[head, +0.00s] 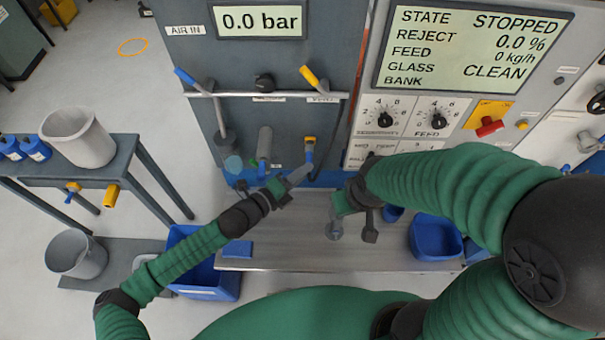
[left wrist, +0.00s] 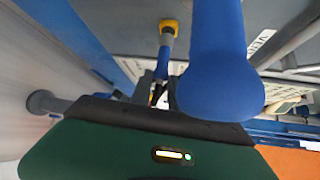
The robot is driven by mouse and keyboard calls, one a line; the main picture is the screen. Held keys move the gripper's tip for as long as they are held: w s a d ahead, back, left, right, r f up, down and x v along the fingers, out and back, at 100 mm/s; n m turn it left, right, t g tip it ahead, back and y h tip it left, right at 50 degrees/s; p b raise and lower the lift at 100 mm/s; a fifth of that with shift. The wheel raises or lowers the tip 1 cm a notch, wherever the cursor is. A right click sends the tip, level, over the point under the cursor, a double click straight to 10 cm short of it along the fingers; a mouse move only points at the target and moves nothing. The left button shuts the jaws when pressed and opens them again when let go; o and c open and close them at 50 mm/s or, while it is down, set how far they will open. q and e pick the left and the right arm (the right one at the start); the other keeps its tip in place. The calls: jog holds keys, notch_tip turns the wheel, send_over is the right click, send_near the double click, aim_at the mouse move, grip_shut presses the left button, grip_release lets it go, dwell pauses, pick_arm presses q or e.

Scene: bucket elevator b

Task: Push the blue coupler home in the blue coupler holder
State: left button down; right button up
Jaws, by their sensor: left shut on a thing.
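The blue coupler (head: 309,154) stands upright in front of the grey panel, below a yellow fitting (head: 310,139). In the left wrist view the coupler (left wrist: 162,64) runs from between my fingers up to the yellow fitting (left wrist: 169,27). My left gripper (head: 304,170) is shut on the coupler's lower part; the fingers also show in the left wrist view (left wrist: 160,92). I cannot tell which fitting is the blue coupler holder, or how deep the coupler sits. My right gripper (head: 352,232) is open and empty above the metal bench.
A grey cylinder with a blue lower end (head: 265,145) hangs left of the coupler. A large blue rounded part (left wrist: 220,65) is close beside my left gripper in the left wrist view. A blue bin (head: 436,238) sits on the bench (head: 300,250) at right.

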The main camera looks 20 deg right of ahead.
pick_arm(q)
jog(key=shift+w+d, duration=0.2)
jog(key=shift+w, duration=0.45)
jog(key=c, duration=1.1)
grip_release()
jog(key=shift+c, duration=0.2)
jog(key=b+v, duration=0.5)
jog(key=v, duration=1.2)
jog(key=shift+d, duration=0.1)
